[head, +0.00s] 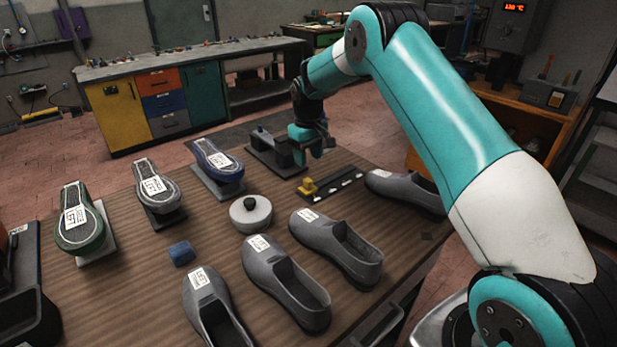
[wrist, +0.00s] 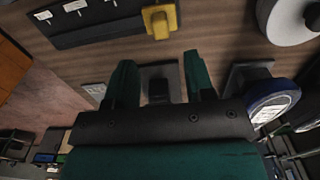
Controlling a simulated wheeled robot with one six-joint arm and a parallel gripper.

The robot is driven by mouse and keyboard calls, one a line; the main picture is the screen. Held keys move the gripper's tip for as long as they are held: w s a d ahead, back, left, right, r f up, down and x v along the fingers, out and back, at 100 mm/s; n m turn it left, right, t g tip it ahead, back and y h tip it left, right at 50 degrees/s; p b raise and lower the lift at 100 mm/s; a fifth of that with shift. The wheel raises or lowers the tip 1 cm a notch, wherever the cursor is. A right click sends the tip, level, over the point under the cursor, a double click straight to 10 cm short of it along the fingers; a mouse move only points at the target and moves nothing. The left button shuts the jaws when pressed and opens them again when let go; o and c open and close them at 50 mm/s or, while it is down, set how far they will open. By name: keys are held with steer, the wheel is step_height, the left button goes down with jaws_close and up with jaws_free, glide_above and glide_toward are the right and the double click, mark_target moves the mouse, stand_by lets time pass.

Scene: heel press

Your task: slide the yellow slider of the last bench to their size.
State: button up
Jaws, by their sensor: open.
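The yellow slider (head: 307,187) sits at the left end of a dark rail (head: 326,192) with several white marks, on the wooden bench. In the wrist view the slider (wrist: 161,20) is beyond my fingertips, at the right end of the rail (wrist: 105,32). My gripper (head: 316,155) is open and empty, above the far side of the bench, behind the rail. In the wrist view its two green fingers (wrist: 160,62) are apart, with the slider ahead of the gap and not between them. The size labels are too small to read.
Lasts with green (head: 80,222), grey (head: 157,188) and blue (head: 218,162) soles stand on the left and back. Grey shoes (head: 285,283) line the front, another (head: 405,190) the right. A round pot (head: 250,214) and blue block (head: 181,253) sit mid-bench. A dark stand (head: 275,158) is near my gripper.

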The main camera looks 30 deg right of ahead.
mark_target(308, 179)
step_height(308, 179, down, 9)
steer(key=shift+r+p, duration=0.1)
steer(key=shift+p, duration=0.9)
